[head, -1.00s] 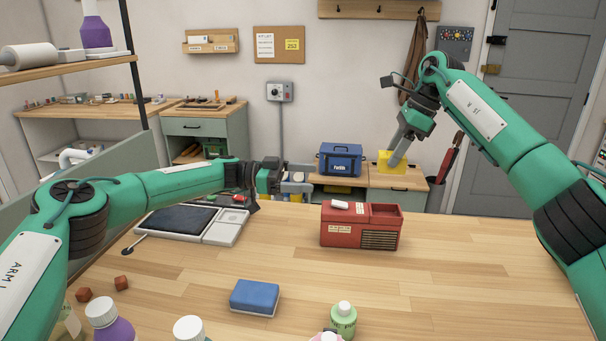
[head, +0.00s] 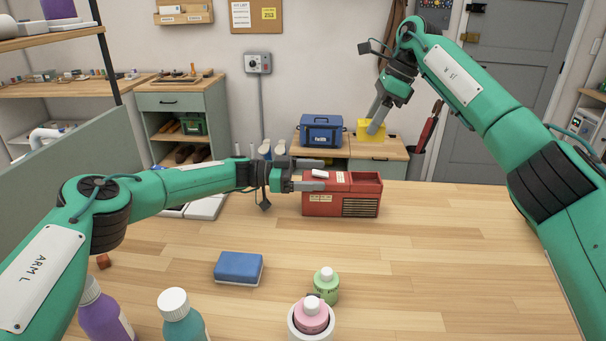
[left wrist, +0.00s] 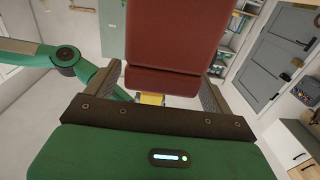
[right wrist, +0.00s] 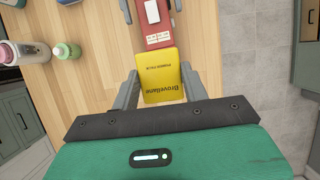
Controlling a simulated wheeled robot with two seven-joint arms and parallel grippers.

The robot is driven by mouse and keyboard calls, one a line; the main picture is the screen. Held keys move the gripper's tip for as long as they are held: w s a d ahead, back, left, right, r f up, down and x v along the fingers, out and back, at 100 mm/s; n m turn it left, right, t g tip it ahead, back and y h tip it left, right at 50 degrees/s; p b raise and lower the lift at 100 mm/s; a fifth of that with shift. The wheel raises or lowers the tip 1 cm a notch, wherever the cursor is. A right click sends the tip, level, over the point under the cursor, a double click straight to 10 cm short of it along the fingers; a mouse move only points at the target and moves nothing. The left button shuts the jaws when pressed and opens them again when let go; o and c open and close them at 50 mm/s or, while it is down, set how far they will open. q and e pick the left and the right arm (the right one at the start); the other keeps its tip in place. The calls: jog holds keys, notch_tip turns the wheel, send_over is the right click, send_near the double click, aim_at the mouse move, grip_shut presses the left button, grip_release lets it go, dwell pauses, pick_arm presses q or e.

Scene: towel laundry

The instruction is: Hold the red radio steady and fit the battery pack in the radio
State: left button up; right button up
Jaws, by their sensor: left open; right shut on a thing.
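The red radio (head: 335,204) stands on the wooden table, with an open bay in its top at the right and a small white piece on top at the left. My left gripper (head: 319,175) is open at the radio's left end, its fingers reaching along either side; contact cannot be told. In the left wrist view the radio (left wrist: 175,45) shows between the fingers. My right gripper (head: 376,118) is shut on the yellow battery pack (head: 367,132), held up apart from the radio. In the right wrist view the pack (right wrist: 160,75) partly overlaps the radio (right wrist: 152,25).
A blue sponge (head: 238,268) lies at the front. A green bottle (head: 326,288), a pink bottle in a white holder (head: 309,318) and other bottles stand near the front edge. A blue box (head: 321,131) is on a cabinet behind. The table right of the radio is clear.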

aim_at(372, 139)
pick_arm(q)
jog(key=c, duration=1.4)
pick_arm(e)
jog(key=shift+n, duration=0.3)
notch_tip(372, 139, down, 5)
jog(key=shift+f, duration=2.65)
